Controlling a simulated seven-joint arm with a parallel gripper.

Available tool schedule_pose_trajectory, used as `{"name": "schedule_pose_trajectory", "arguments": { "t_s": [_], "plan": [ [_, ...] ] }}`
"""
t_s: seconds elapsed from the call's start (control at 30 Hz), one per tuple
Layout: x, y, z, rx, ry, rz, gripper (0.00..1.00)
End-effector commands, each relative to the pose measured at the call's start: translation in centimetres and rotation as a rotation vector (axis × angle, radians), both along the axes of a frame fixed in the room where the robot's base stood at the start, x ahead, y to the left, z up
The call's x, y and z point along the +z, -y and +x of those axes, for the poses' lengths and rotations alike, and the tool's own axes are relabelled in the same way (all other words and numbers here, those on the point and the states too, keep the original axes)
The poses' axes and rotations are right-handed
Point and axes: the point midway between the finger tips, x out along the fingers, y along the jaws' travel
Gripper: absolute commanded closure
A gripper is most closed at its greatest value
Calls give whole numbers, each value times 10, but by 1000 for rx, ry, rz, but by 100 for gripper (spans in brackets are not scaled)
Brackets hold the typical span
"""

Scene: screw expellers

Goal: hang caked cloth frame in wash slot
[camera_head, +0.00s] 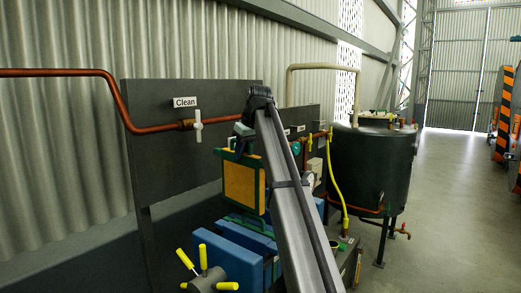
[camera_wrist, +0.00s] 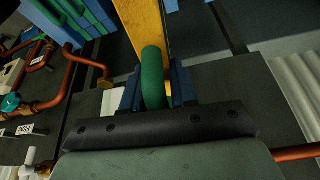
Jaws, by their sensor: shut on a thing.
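The caked cloth frame (camera_head: 243,184), a yellow slab with a green border, hangs upright below my gripper (camera_head: 241,146) in the head view. It is above the blue press plates (camera_head: 242,243) and in front of the dark panel with the "Clean" label (camera_head: 185,102). In the wrist view my gripper (camera_wrist: 153,93) is shut on the frame's green top bar (camera_wrist: 152,72), with dark blue fingers on both sides. The yellow cake (camera_wrist: 138,18) shows beyond it. I cannot make out the wash slot; my arm hides part of the middle.
A copper pipe with a white-handled valve (camera_head: 197,125) runs along the panel at the left. A dark tank (camera_head: 372,165) stands to the right, with a yellow hose (camera_head: 336,185) beside it. A yellow-handled wheel (camera_head: 207,271) is in front. The floor (camera_head: 445,190) at the right is clear.

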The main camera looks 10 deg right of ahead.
Motion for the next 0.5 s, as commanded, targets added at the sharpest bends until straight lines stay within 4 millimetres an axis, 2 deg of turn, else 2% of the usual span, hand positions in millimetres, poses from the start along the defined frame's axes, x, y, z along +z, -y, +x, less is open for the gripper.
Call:
{"name": "schedule_pose_trajectory", "arguments": {
  "t_s": [0.03, 0.2, 0.5],
  "plan": [
    [-2, -19, -13, -12, 2, -1, 100],
    [-4, -71, -46, -76, 1, 0, 100],
    [-8, -148, -104, -179, 1, 0, 100]
  ]
}}
